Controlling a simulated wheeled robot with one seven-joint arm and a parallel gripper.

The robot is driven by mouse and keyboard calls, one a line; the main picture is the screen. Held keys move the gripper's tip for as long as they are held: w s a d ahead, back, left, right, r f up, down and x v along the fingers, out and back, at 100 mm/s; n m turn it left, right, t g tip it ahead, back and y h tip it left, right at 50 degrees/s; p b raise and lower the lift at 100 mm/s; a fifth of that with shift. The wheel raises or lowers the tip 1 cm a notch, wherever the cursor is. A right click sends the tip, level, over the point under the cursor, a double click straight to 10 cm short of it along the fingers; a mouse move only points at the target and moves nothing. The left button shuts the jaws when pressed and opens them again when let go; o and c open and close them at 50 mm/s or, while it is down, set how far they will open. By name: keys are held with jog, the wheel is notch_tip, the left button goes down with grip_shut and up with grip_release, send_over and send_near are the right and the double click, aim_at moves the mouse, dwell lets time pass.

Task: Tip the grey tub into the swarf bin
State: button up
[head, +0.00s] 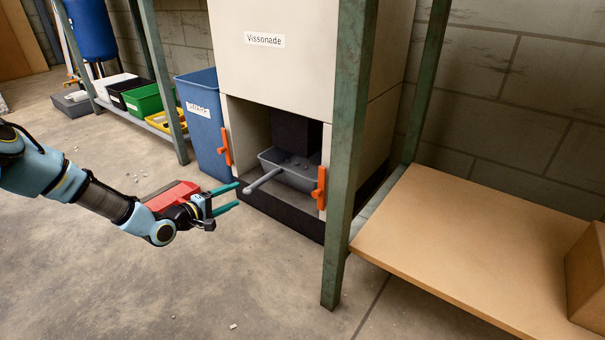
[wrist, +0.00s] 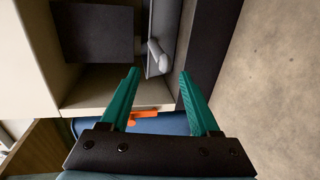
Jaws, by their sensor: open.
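The grey tub (head: 298,178) sits in the open bay at the foot of the press, below a dark block. Its grey handle (head: 264,181) sticks out of the bay toward the front left. My gripper (head: 238,195) is open and empty, just in front of and left of the handle's end. In the wrist view the handle (wrist: 155,56) lies beyond the open teal fingers (wrist: 157,85), and only a part of the tub shows. The blue swarf bin (head: 200,115) stands on the floor left of the press, with a white label; its inside is hidden.
Orange latches (head: 321,188) flank the bay opening. A green post (head: 347,160) stands right of the bay, beside a wooden shelf (head: 470,245). A red object (head: 172,195) is on the floor behind my arm. The floor in front is mostly clear.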

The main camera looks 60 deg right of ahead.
aim_at(252, 186)
jog(key=shift+d, duration=0.1)
jog(key=shift+d+f+b, duration=0.2)
jog(key=shift+d+b, duration=0.1)
jog(key=shift+b, duration=0.15)
jog(key=shift+s+d+f+b, duration=0.1)
jog(key=shift+d+f+b, duration=0.15)
jog(key=shift+d+b, duration=0.75)
jog(key=shift+s+d+f+b, duration=0.1)
jog(key=shift+d+f+b, duration=0.15)
jog(key=shift+d, duration=1.4)
jog(key=shift+s+d+f+b, duration=0.1)
jog(key=shift+d+f+b, duration=0.1)
jog(key=shift+d+b, duration=0.85)
jog(key=shift+d+p, duration=0.3)
jog(key=shift+p, duration=0.1)
grip_shut()
jog(key=shift+a+f, duration=0.1)
